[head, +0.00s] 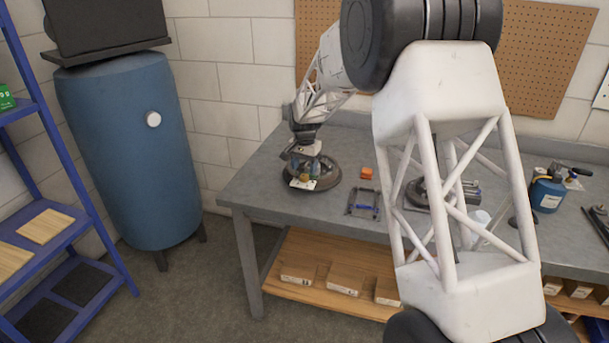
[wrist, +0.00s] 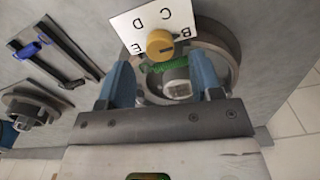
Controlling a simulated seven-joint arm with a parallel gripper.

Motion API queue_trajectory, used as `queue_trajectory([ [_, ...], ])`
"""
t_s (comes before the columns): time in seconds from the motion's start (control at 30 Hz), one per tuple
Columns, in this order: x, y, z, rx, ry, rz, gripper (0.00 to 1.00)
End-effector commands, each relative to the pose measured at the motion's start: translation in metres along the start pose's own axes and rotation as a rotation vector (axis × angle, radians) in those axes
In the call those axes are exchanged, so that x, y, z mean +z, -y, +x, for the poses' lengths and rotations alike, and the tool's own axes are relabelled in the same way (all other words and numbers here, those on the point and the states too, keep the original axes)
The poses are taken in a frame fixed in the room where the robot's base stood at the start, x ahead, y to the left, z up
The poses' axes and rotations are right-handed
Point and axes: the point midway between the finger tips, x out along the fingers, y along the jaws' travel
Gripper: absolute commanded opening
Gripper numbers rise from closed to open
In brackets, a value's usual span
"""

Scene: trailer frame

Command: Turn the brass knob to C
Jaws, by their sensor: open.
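The brass knob (wrist: 160,43) sits on a white plate (wrist: 122,28) with black letters B, C, D and E around it, upside down in the wrist view. A dark mark crosses the knob's face; I cannot tell which letter it points to. My gripper (wrist: 162,66) is open, its blue fingers apart, with the knob between and just beyond the fingertips. I see no finger touching the knob. In the head view my gripper (head: 303,168) is low over the round base on the bench, and it partly hides the knob and plate.
The grey workbench (head: 260,190) carries a black frame with blue parts (head: 363,204), an orange piece (head: 367,173) and a blue canister (head: 547,193). A round metal device (wrist: 30,106) shows at the wrist view's left. A blue tank (head: 130,150) stands left of the bench.

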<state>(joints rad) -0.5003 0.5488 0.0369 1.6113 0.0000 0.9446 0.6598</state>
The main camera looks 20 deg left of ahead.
Motion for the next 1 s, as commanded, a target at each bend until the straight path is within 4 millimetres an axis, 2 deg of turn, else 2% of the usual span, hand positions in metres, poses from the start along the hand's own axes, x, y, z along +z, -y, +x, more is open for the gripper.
queue_trajectory([
  [0.1, 0.000, 0.000, 0.016, 0.001, 0.002, 0.000, 0.59],
  [0.3, 0.000, 0.000, 0.031, 0.000, 0.000, 0.000, 0.59],
  [0.7, 0.000, 0.000, 0.035, 0.000, 0.000, 0.000, 0.59],
  [1.0, 0.000, 0.000, 0.035, 0.000, 0.000, 0.000, 0.13],
])
